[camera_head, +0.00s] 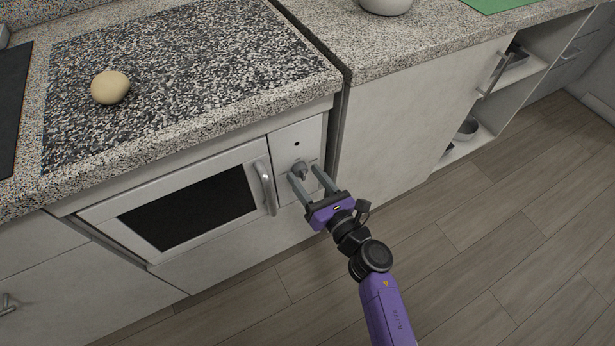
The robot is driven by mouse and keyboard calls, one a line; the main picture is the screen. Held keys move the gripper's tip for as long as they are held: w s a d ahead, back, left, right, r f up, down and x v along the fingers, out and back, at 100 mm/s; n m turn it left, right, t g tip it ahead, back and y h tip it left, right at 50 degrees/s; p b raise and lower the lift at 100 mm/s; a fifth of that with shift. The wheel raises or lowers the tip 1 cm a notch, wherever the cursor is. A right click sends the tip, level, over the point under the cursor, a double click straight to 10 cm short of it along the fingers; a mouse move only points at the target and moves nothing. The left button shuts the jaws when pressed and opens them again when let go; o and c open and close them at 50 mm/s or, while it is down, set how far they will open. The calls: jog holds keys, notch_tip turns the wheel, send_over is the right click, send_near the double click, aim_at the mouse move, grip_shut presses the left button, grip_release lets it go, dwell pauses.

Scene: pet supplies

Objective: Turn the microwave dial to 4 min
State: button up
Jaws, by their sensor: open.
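The microwave (176,195) is built in under the speckled counter, with a white frame, a dark window and a silver vertical handle (266,187) at its right side. Its grey dial (299,168) sits on the white panel to the right of the door, below a small dark dot. My gripper (306,172) has a purple body and two grey fingers. It is open, with its fingertips close to the dial, one at the left and one at the right. I cannot tell whether they touch it. The dial's marks and setting are too small to read.
A round beige object (110,87) lies on the speckled counter (200,60), whose edge overhangs the microwave. To the right are a white cabinet (420,110) and open shelves with a bowl (467,130). The wooden floor (500,220) is clear.

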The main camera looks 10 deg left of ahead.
grip_shut()
jog(key=shift+m, duration=0.3)
